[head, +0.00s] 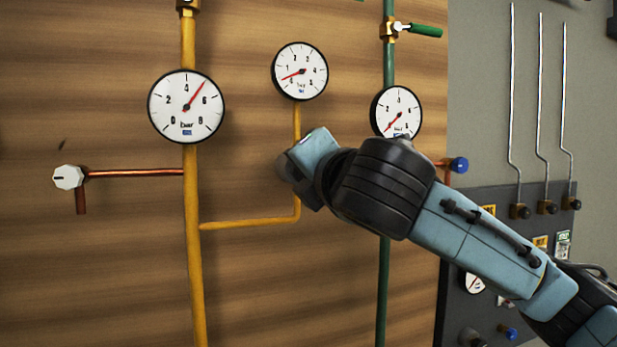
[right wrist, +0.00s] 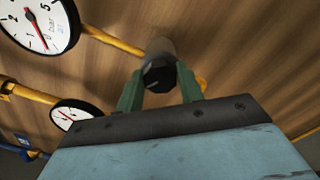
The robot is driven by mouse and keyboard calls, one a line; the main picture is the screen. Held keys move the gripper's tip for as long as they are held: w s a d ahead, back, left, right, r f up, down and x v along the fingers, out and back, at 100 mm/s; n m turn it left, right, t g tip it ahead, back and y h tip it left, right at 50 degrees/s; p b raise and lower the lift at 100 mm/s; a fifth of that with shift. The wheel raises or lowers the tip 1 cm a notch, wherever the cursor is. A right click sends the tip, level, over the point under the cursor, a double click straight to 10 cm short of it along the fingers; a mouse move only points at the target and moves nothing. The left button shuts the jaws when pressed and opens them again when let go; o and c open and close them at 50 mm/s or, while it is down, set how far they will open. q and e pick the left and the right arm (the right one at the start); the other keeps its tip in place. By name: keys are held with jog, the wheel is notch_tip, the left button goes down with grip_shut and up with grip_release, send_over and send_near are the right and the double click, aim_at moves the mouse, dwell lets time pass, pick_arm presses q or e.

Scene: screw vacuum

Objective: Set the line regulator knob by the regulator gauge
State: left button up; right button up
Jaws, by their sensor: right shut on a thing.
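The line regulator knob (right wrist: 157,75) is a dark round knob with a pale mark on its face, on a grey cylindrical body, in the right wrist view. My right gripper (right wrist: 160,88) is shut on it, with one green finger on each side. In the head view my right gripper (head: 292,168) hides most of the knob. The regulator gauge, which I take to be the middle one (head: 300,70), stands above my gripper on a yellow pipe. My left gripper is not in view.
A larger gauge (head: 186,106) on the left yellow pipe reads about 5. Another gauge (head: 397,112) sits on the green pipe behind my right arm. A white knob (head: 68,177) ends a copper pipe. A dark panel with metal rods (head: 540,90) stands at right.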

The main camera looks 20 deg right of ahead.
jog(key=m+b, duration=0.1)
jog(key=m, duration=0.4)
jog(key=shift+m, duration=0.4)
dwell(0.4)
jog(key=o, duration=1)
jog(key=shift+s, duration=0.1)
jog(key=s+b, duration=0.3)
jog(key=s, duration=1)
jog(key=shift+s+d, duration=0.15)
jog(key=shift+d, duration=0.15)
